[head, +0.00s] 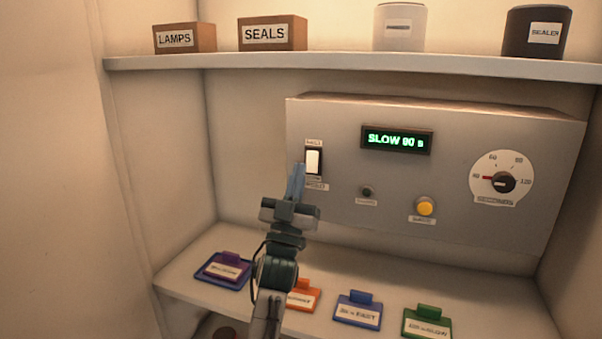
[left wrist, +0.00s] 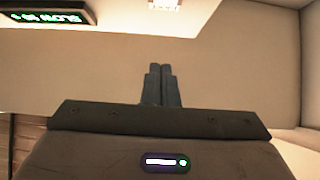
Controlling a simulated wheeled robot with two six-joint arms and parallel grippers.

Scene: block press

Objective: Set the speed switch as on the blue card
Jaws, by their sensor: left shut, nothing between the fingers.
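The speed switch (head: 313,161) is a white rocker in a dark frame on the left of the grey panel. The display (head: 396,139) reads "SLOW" and what looks like "80 s" in green; it also shows upside down in the left wrist view (left wrist: 45,17). The blue card (head: 358,311) stands on the lower shelf; its label is hard to read, perhaps ending in "EJECT" or similar. My left gripper (head: 296,180) is shut and empty, its fingertips pointing up just below and left of the switch. Whether they touch it I cannot tell. In the left wrist view its fingers (left wrist: 161,85) are together.
The panel also has a dial (head: 504,183), a yellow button (head: 425,206) and a small dark knob (head: 367,191). A purple card (head: 224,267), an orange card (head: 302,296) and a green card (head: 428,323) share the lower shelf. Boxes and canisters stand on the upper shelf (head: 350,64).

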